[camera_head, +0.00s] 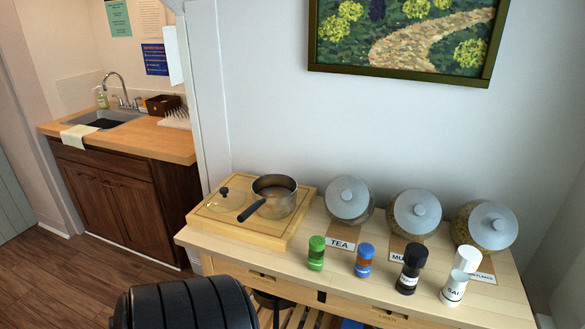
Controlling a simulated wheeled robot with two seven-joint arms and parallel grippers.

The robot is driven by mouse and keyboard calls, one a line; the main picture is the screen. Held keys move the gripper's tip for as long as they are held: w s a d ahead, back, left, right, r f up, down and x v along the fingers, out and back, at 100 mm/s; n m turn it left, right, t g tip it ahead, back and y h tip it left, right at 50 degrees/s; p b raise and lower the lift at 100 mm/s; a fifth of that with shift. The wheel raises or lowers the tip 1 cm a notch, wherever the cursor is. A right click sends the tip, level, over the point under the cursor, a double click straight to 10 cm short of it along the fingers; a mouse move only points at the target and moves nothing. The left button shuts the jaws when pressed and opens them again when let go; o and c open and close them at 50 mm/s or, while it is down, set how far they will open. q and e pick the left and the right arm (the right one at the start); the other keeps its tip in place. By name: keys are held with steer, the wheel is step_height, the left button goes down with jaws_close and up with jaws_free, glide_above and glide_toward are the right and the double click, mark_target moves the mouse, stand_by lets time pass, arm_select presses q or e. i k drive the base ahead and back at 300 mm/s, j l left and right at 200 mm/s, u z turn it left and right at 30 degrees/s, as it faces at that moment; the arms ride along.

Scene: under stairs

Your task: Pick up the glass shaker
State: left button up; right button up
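Several small shakers stand upright in a row along the front of the wooden table (345,291). Further right are a dark shaker with a black lid (410,268) and a white-lidded shaker (459,276) with a label that seems to start with "SAL". The green-lidded and blue-lidded ones look like glass. I cannot tell for sure which one is meant. Neither gripper is in view.
Three glass jars with grey lids (349,198) stand behind the shakers with name cards. A saucepan (274,196) and a glass lid (226,199) sit on a wooden board (258,237) at the table's left. A sink counter (140,136) is at the back left.

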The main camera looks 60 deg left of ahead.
mark_target(316, 251)
steer(key=u, duration=1.8)
